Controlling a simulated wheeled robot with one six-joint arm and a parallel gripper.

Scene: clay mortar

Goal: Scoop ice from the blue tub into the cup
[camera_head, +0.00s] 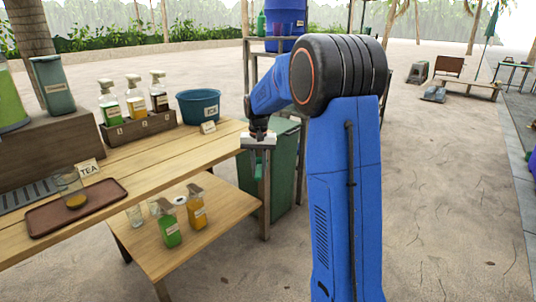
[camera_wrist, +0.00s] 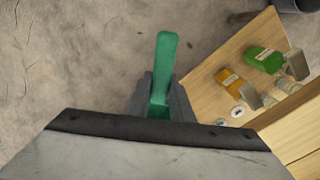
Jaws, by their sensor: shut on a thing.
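The blue tub (camera_head: 190,109) stands at the far end of the wooden counter, with an ICE label (camera_head: 208,127) beside it. Its inside is mostly hidden. A clear cup (camera_head: 68,180) with something orange at its bottom stands upright on a brown tray (camera_head: 45,221) at the near left, by a TEA card. My gripper (camera_head: 258,143) is past the counter's right end, right of and lower than the tub. It is shut on a green scoop (camera_wrist: 165,60), of which a narrow, handle-like part shows. The scoop (camera_head: 258,171) hangs below the jaws in the head view.
A rack (camera_head: 138,129) of labelled bottles stands left of the tub. A lower shelf (camera_head: 190,245) holds green and orange bottles and clear cups. A green bin (camera_head: 284,172) stands behind my gripper, close to the counter end. Open sand lies to the right.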

